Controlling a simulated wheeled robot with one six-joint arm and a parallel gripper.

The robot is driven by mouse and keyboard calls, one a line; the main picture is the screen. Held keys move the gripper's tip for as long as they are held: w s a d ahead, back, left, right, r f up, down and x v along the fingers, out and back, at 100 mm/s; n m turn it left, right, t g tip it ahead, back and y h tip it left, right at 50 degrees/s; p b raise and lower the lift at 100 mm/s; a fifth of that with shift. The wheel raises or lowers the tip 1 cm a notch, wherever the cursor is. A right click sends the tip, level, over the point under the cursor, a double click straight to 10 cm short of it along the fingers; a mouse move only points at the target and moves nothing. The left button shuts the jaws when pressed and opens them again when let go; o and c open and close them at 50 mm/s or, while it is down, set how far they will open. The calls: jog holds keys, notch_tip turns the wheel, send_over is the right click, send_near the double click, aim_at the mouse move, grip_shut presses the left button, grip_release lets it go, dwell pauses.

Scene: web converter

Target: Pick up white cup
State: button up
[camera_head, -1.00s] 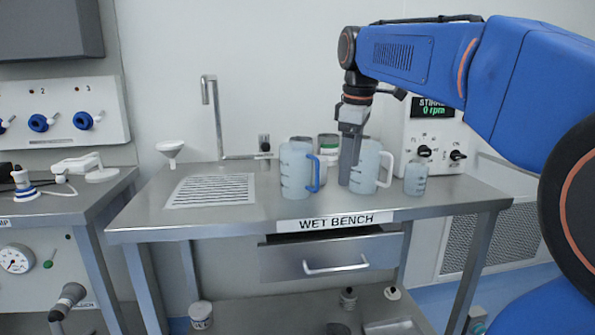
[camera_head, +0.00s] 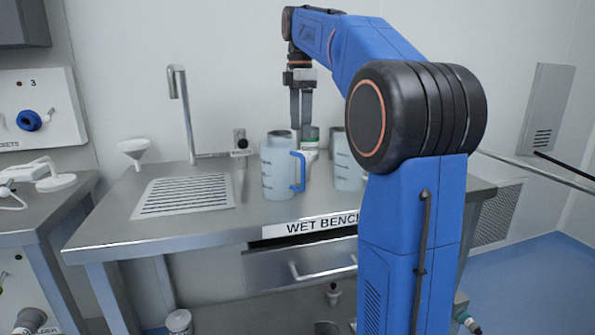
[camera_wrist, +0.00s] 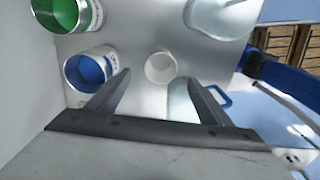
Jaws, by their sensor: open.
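The white cup (camera_wrist: 160,67) is small, round and upright in the wrist view, with its open mouth facing the camera. My gripper (camera_wrist: 160,78) is open, with its two fingers apart on either side of the cup in the picture; nothing is between them. In the head view my gripper (camera_head: 301,122) points down over the back of the bench, behind the blue-handled jug (camera_head: 278,168). In that view the cup is mostly hidden behind the jug and its handle; only a pale patch shows there.
A blue-filled can (camera_wrist: 90,70) and a green-filled can (camera_wrist: 72,12) stand close to the cup. A second jug (camera_head: 347,165) stands right, partly hidden by my arm. A tap (camera_head: 185,110), drain grid (camera_head: 185,196) and funnel (camera_head: 134,150) are left. The bench's front left is clear.

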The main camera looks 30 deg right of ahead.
aim_at(299, 166)
notch_tip(299, 166, down, 8)
jog(key=shift+r, duration=0.1)
jog(key=shift+s+a+f, duration=0.1)
jog(key=shift+a+f, duration=0.05)
jog(key=shift+f, duration=2.5)
jog(key=c, duration=1.1)
jog(key=shift+c, duration=0.6)
jog(key=shift+r, duration=0.1)
notch_tip(299, 166, up, 10)
